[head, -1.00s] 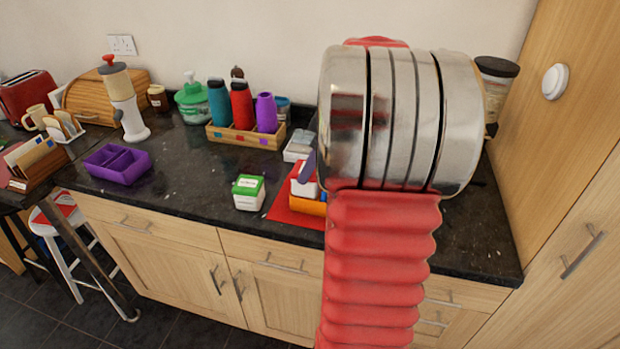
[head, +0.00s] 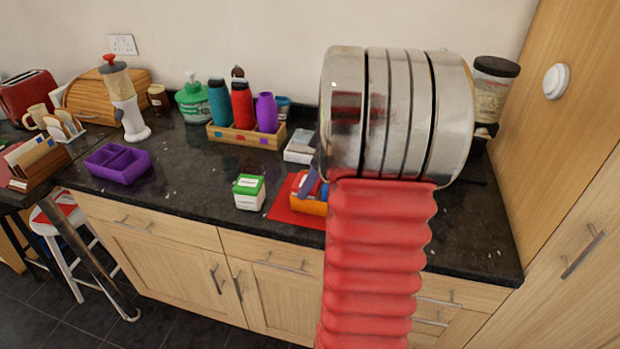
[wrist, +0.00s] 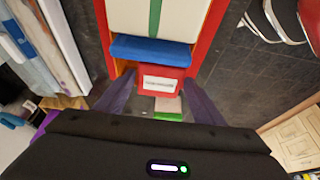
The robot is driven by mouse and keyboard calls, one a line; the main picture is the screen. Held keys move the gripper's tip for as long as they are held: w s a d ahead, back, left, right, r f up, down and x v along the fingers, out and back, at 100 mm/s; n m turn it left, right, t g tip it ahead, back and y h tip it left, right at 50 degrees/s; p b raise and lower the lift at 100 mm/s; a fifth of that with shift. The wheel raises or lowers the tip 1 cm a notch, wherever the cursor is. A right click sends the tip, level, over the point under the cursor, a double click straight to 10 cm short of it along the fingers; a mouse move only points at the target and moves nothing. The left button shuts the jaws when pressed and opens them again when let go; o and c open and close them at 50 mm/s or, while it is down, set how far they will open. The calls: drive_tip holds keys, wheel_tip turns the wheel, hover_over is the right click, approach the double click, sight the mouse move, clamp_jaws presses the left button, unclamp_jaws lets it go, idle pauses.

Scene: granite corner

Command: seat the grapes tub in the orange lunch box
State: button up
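The tub with a red lid and white label (wrist: 158,84), taken as the grapes tub, is between my gripper's fingers (wrist: 160,95) in the wrist view; its print is too small to read. The fingers appear shut on its sides. In the head view, its red lid (head: 309,184) shows low at the orange lunch box (head: 309,207), partly behind a finger. The box stands on a red mat (head: 283,213); its right part is hidden by my arm. A blue piece (wrist: 152,48) lies beside the red lid. Whether the tub rests on the box floor is hidden.
A green-lidded white tub (head: 249,192) stands left of the mat. A purple divided box (head: 118,164) is farther left. A bottle rack (head: 245,138) is behind, with a pale container (head: 299,147) near it. Counter between the purple box and green-lidded tub is clear.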

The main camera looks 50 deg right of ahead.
drive_tip(key=shift+o, duration=0.9)
drive_tip(key=shift+r, duration=0.1)
drive_tip(key=v, duration=1.2)
drive_tip(key=w+a+r+m+h, duration=0.1)
drive_tip(key=a+m, duration=0.2)
drive_tip(key=a, duration=1.8)
drive_tip(key=s+a+f+m, duration=0.1)
drive_tip(key=s+a, duration=0.3)
drive_tip(key=a, duration=0.4)
drive_tip(key=s+a+f+m+t+h, duration=0.1)
drive_tip(key=s+a+f, duration=0.2)
drive_tip(key=a, duration=0.5)
drive_tip(key=shift+s+f+t, duration=0.2)
drive_tip(key=shift+s+t, duration=0.1)
drive_tip(key=shift+s, duration=0.05)
